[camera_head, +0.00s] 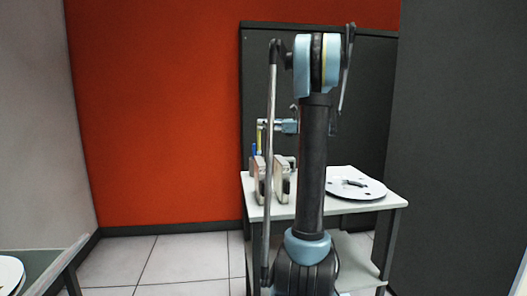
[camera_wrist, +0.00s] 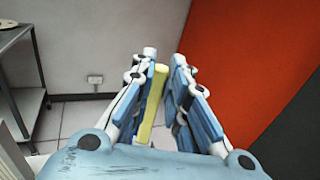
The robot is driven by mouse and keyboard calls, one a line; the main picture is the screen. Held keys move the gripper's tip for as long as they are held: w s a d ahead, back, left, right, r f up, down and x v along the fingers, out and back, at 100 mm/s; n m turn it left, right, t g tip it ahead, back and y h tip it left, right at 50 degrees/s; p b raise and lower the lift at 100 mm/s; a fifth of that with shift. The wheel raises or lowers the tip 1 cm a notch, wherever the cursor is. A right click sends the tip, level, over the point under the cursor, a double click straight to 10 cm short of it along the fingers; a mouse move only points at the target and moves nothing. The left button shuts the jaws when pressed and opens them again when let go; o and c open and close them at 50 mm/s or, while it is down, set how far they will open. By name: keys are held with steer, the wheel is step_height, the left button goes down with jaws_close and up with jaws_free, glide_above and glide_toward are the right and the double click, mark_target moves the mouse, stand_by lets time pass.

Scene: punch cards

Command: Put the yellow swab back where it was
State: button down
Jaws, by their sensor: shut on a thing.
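The yellow swab (camera_wrist: 152,104) is a long yellow stick between the fingers of my gripper (camera_wrist: 165,78) in the wrist view. My gripper is shut on it. In the head view my gripper (camera_head: 266,125) is at the left of my arm, above the left part of the white table, and the yellow swab (camera_head: 259,141) hangs upright from it. A blue stick (camera_head: 253,150) stands just left of the swab's lower end, by the box-like holders (camera_head: 260,180) on the table. I cannot tell whether the swab's lower end touches a holder.
The white table (camera_head: 283,211) has a dark back panel. A round white plate (camera_head: 362,193) with small dark items lies at its right. My arm hides the table's middle. A green-topped table (camera_head: 45,270) is at the lower left. A grey metal table (camera_wrist: 30,95) shows in the wrist view.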

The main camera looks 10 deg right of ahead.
step_height(320, 180, down, 10)
steer(key=shift+r, duration=0.15)
steer(key=c, duration=1.6)
jaws_free()
steer(key=shift+o, duration=0.2)
steer(key=v, duration=1.2)
steer(key=shift+s, duration=0.1)
